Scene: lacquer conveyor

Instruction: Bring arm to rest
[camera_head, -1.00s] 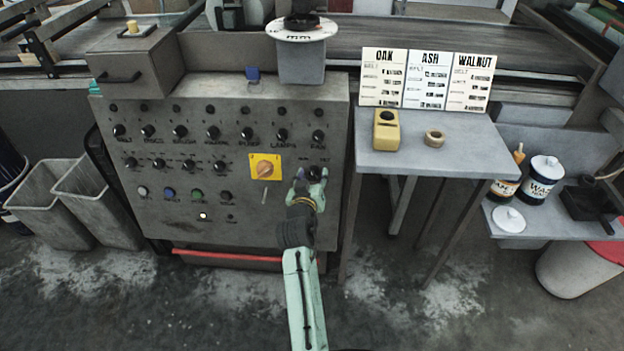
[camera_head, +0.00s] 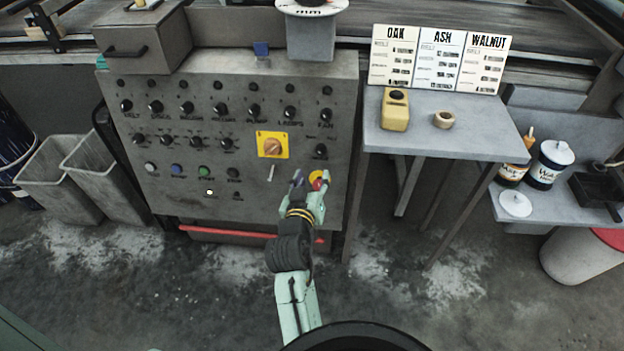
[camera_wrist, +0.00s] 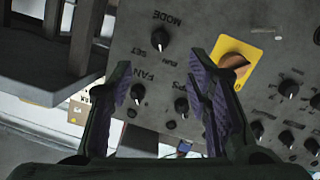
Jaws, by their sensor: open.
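My gripper (camera_head: 309,184) is in front of the lower right part of the grey control panel (camera_head: 215,185). Its fingers are apart and nothing is between them. In the wrist view my gripper (camera_wrist: 165,95) shows two open fingers with purple inner pads, with panel knobs seen beyond and between them. I cannot tell whether the fingers touch the panel.
A yellow plate with an orange rotary switch (camera_head: 272,146) sits above my gripper. A grey side table (camera_head: 450,140) stands at the right, holding a yellow device (camera_head: 395,110) and a small ring (camera_head: 444,119). A red bar (camera_head: 235,235) runs below the panel. Grey bins (camera_head: 95,165) stand at left.

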